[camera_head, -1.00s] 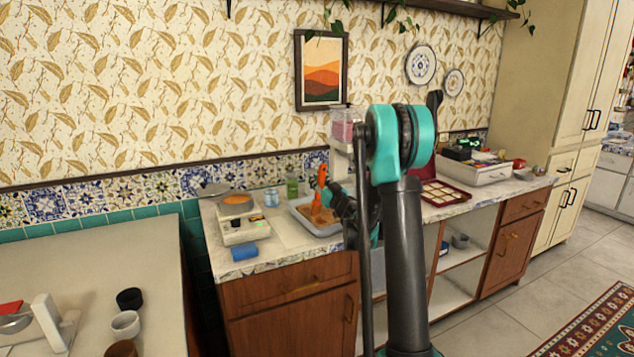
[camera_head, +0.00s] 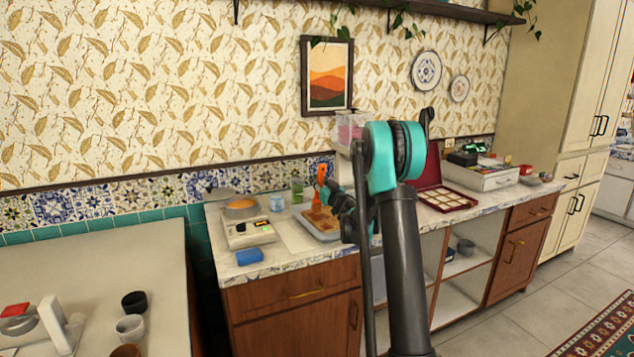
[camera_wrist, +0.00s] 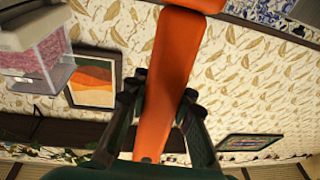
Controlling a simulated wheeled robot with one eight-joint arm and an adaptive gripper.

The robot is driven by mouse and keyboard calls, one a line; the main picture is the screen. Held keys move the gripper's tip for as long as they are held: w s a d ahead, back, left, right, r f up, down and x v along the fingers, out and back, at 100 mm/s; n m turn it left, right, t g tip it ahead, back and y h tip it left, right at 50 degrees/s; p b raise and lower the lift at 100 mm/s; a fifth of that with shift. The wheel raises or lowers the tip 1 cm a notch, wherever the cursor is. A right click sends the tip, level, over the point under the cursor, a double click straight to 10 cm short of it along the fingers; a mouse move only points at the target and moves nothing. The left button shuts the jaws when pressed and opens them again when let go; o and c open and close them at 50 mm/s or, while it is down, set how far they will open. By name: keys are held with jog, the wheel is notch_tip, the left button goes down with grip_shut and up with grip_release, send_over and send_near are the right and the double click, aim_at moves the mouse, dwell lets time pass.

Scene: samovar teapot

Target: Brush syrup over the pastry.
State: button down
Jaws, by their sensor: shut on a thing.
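My gripper (camera_head: 337,198) is shut on an orange brush (camera_head: 320,182) over the counter, partly hidden by my arm. In the wrist view the orange handle (camera_wrist: 172,85) runs between the two fingers of my gripper (camera_wrist: 165,95); the brush's bristles are out of that view. Below the brush in the head view, a pale tray (camera_head: 301,217) holds brown pastry (camera_head: 322,217). Whether the bristles touch the pastry is too small to tell.
A scale-like device (camera_head: 250,235) with an orange-filled pan (camera_head: 241,205) stands left of the tray, with a blue block (camera_head: 249,256) in front. A glass jar (camera_head: 277,202) and green bottle (camera_head: 297,190) stand behind. An open red box (camera_head: 447,198) lies right.

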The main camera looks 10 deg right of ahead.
jog(key=s+d, duration=0.7)
jog(key=s, duration=0.2)
jog(key=shift+s+d, duration=0.35)
jog(key=shift+d, duration=0.05)
dwell(7.6)
